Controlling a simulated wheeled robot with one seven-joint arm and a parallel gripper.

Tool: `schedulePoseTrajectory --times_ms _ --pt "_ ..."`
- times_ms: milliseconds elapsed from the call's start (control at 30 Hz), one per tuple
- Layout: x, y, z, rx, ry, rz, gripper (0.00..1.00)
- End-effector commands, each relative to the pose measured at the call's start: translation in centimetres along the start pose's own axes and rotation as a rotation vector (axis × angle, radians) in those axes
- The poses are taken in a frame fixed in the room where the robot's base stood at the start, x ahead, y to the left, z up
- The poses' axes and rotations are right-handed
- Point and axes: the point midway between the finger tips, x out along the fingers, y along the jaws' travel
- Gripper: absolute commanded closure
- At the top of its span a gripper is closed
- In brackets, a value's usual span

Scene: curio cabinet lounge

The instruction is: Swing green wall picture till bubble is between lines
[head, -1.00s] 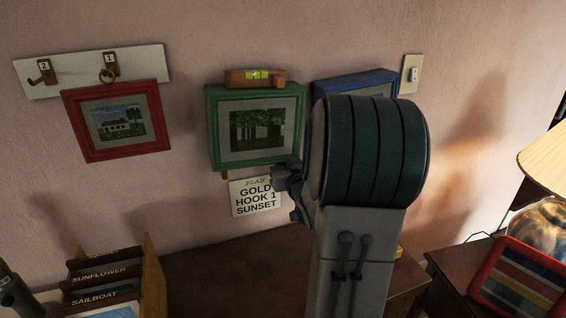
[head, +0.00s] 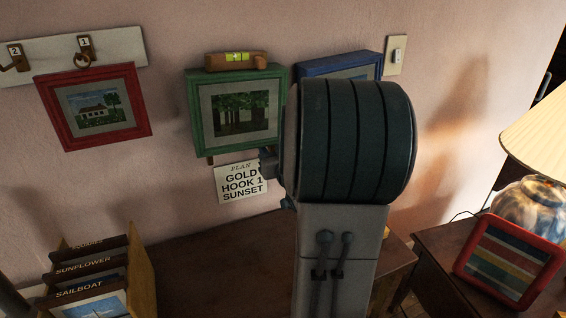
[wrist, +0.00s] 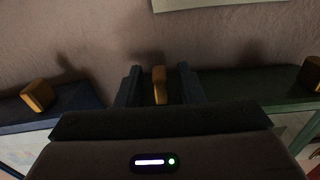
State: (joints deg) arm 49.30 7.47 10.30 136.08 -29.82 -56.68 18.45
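The green picture (head: 197,125) hangs on the wall and shows trees. A brown spirit level (head: 258,60) with a yellow-green vial (head: 237,57) sits on its top edge. The bubble is too small to place against the lines. My gripper (head: 268,165) is at the picture's lower right, mostly hidden behind my arm in the head view. In the wrist view my gripper (wrist: 160,88) has its fingers apart, on either side of a small wooden tab (wrist: 160,80), with gaps showing. Another tab (wrist: 311,72) shows at the green frame (wrist: 290,118) on the right.
A red picture (head: 55,115) hangs on hook 1 at left. A blue picture (head: 340,67) hangs close on the right, partly hidden by my arm. A plan card (head: 242,183) is below the green picture. A picture rack (head: 140,275) and lamp (head: 540,200) stand lower.

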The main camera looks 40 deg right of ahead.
Motion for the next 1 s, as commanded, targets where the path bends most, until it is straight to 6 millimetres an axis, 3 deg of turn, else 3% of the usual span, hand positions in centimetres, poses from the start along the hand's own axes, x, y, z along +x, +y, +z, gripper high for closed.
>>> schedulePoseTrajectory --times_ms 300,1000 --pt "-7.0 0.0 0.1 -0.002 0.001 0.003 0.65" --pt "-11.8 0.0 0.1 -0.002 0.001 0.000 0.65"
